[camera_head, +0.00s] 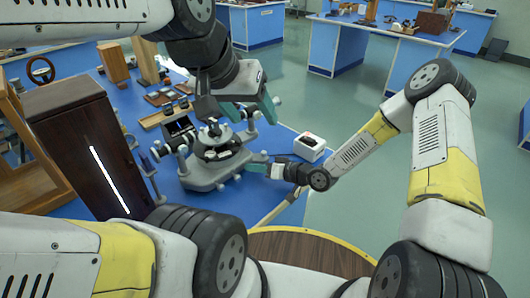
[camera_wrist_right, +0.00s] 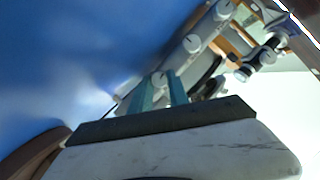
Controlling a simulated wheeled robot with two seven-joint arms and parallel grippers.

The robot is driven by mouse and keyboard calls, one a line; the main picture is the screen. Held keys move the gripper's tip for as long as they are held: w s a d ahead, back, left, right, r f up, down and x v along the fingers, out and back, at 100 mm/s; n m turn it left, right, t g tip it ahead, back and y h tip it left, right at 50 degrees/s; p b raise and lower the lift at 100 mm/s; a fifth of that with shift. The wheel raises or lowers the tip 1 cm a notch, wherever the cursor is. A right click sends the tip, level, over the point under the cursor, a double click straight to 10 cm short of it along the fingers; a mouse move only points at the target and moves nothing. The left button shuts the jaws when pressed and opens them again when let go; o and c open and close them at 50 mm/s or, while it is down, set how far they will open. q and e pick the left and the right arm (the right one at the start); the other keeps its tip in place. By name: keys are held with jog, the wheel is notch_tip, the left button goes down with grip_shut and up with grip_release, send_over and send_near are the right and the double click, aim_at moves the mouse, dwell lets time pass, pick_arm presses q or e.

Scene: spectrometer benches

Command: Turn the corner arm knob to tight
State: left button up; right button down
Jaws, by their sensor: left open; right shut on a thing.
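The grey spectrometer (camera_head: 212,160) stands on the blue bench top, with several knobs on its arms and base. My right gripper (camera_head: 256,164) reaches in from the right, low at the spectrometer's right corner. In the right wrist view its teal fingers (camera_wrist_right: 160,82) are closed around a small pale knob (camera_wrist_right: 158,78) at the end of an arm of the instrument. The knob is partly hidden between the fingers, and I cannot read any mark on it. My left gripper (camera_head: 253,110) is open above the spectrometer's right side, its fingers apart and holding nothing visible.
A tall dark wooden box with a lit slit (camera_head: 82,140) stands left of the spectrometer. A white box (camera_head: 309,146) sits at the bench's right edge, close to my right wrist. Small cases and wooden blocks (camera_head: 114,63) lie behind. Open floor lies to the right.

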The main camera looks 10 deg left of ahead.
jog(key=shift+d+f+m, duration=0.1)
jog(key=shift+m, duration=0.5)
jog(key=shift+g+y, duration=0.3)
jog(key=c, duration=1.5)
grip_release()
jog(key=shift+c, duration=0.2)
jog(key=v, duration=0.7)
jog(key=shift+s+d, duration=0.1)
jog(key=shift+d, duration=0.3)
